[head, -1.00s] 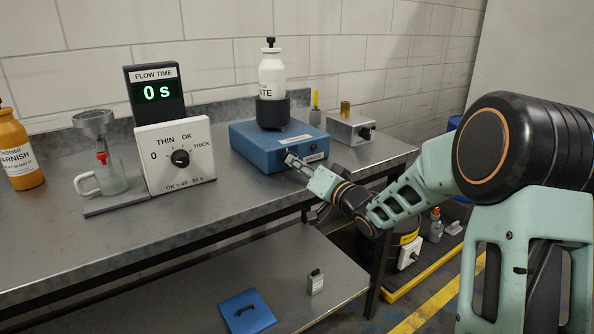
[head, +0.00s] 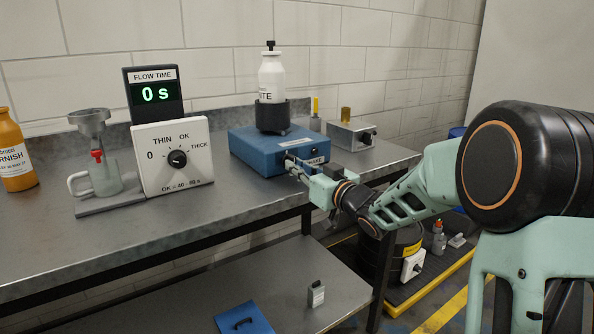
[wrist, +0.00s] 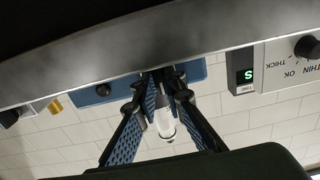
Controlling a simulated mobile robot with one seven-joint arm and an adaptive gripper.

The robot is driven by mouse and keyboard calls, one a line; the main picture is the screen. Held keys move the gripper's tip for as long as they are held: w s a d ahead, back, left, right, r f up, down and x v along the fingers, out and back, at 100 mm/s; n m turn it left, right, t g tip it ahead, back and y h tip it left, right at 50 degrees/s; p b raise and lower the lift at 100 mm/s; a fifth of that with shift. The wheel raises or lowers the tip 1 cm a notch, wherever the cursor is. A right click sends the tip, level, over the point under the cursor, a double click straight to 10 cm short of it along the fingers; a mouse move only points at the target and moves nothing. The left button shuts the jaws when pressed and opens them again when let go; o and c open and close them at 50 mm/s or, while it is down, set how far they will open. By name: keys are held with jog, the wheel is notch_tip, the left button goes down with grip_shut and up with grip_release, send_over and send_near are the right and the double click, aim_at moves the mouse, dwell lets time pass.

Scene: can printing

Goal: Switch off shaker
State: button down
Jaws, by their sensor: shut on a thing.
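The shaker is a blue box (head: 250,150) on the bench, with a white bottle (head: 270,75) upright in a black holder (head: 271,115) on top. My gripper (head: 292,161) is at the front face of the shaker, its fingers closed together on a small control there. That control is mostly hidden by the fingers, so its position cannot be told. A dark round knob sits to the right on the same face. In the wrist view, which is upside down, my fingertips (wrist: 160,76) meet at the blue shaker (wrist: 194,71), with the white bottle (wrist: 164,122) beyond.
A white dial panel (head: 174,185) and a flow-time display (head: 153,96) reading 0 s stand left of the shaker. A flow cup stand (head: 92,150) and an orange varnish bottle (head: 16,155) are further left. A grey box (head: 345,136) is close on the right.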

dwell(0.4)
jog(key=c, duration=2.3)
grip_release()
jog(key=v, duration=1.2)
